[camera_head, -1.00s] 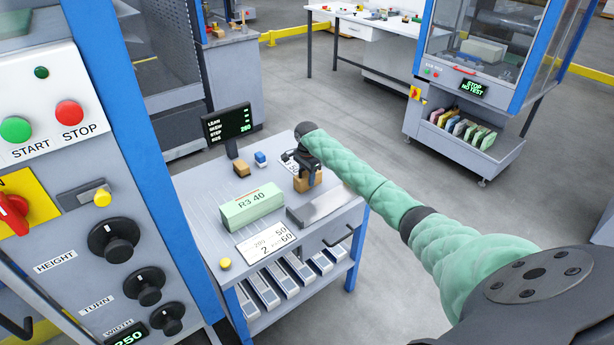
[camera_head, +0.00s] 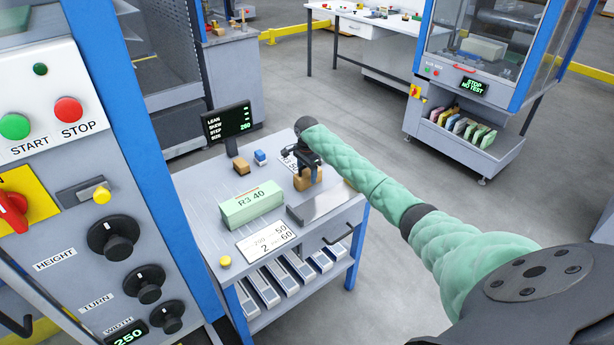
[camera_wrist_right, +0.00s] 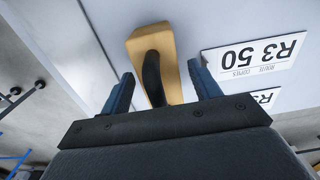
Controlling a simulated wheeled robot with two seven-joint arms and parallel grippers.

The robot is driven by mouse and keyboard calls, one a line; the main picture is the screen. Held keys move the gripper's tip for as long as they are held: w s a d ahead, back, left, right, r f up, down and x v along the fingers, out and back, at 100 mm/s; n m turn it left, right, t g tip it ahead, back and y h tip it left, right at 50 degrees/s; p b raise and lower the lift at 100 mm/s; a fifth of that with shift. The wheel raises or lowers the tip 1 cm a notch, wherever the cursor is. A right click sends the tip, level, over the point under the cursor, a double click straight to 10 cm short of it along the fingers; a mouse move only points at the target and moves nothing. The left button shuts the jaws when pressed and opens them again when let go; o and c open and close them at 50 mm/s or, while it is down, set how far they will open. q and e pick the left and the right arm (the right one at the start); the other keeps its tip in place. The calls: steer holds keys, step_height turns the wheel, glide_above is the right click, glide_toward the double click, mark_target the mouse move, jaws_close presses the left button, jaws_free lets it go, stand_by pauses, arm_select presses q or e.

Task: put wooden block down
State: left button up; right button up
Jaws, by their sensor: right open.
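The wooden block (camera_head: 308,180) is tan and has a dark handle on it. It rests on the grey cart top near the right edge. It also shows in the right wrist view (camera_wrist_right: 166,40), with the black handle standing between the fingers. My right gripper (camera_head: 304,160) is open just above the block. In the right wrist view its two blue-grey fingers (camera_wrist_right: 160,76) are spread on either side of the handle, with gaps between. The far side of the block is partly hidden. My left gripper is not in view.
On the cart stand a green bundle marked R3 40 (camera_head: 252,204), a smaller tan block (camera_head: 241,166), a blue block (camera_head: 260,157), a small display (camera_head: 227,123) and a number card (camera_head: 266,240). A control panel (camera_head: 75,200) fills the left.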

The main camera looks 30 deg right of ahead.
arm_select(q)
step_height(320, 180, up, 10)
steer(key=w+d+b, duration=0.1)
steer(key=b, duration=0.1)
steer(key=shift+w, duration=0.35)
arm_select(e)
step_height(320, 180, up, 11)
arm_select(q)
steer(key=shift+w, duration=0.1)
